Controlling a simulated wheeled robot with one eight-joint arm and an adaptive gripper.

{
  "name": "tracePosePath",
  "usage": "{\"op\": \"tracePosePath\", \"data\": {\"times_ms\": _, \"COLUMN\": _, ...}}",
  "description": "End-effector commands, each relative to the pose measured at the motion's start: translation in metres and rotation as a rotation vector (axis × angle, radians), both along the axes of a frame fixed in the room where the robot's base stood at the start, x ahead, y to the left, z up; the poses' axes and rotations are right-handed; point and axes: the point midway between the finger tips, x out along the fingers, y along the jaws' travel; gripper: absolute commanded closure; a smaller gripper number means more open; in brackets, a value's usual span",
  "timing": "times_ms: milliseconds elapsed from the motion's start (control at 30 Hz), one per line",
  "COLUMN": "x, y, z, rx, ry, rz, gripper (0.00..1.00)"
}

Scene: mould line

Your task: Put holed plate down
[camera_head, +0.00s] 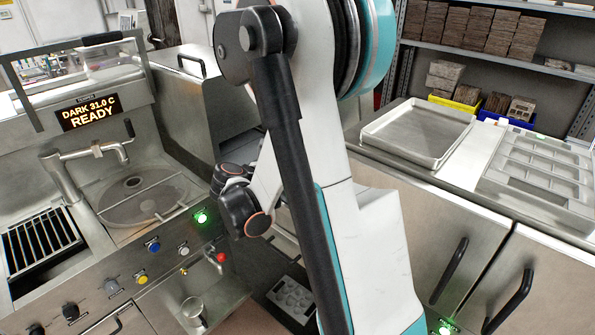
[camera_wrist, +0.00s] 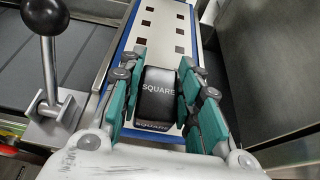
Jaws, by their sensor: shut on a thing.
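My gripper (camera_wrist: 157,88) has teal fingers on both sides of a black block marked SQUARE (camera_wrist: 157,85), and it is shut on it. The block sits at the near end of a pale holed plate (camera_wrist: 165,35) with rows of dark square holes, and looks like its handle. The plate stretches away from my gripper over a blue-edged surface (camera_wrist: 118,45). I cannot tell whether the plate rests on that surface or hangs just above it. In the head view my arm hides the gripper and the plate.
A lever with a black ball knob (camera_wrist: 46,18) stands left of the gripper, and a dark metal panel (camera_wrist: 265,60) rises on the right. The head view shows a sink station (camera_head: 145,200), an empty tray (camera_head: 418,130), a compartmented tray (camera_head: 540,175) and shelves of brown blocks.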

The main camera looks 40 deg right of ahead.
Motion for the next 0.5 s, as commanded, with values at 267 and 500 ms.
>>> {"op": "tracePosePath", "data": {"times_ms": 267, "x": -0.0003, "y": -0.0005, "z": 0.0002, "rx": 0.000, "ry": -0.001, "rz": -0.001, "gripper": 0.49}}
{"op": "tracePosePath", "data": {"times_ms": 500, "x": -0.0002, "y": 0.0009, "z": 0.0011, "rx": 0.000, "ry": -0.001, "rz": -0.001, "gripper": 0.49}}
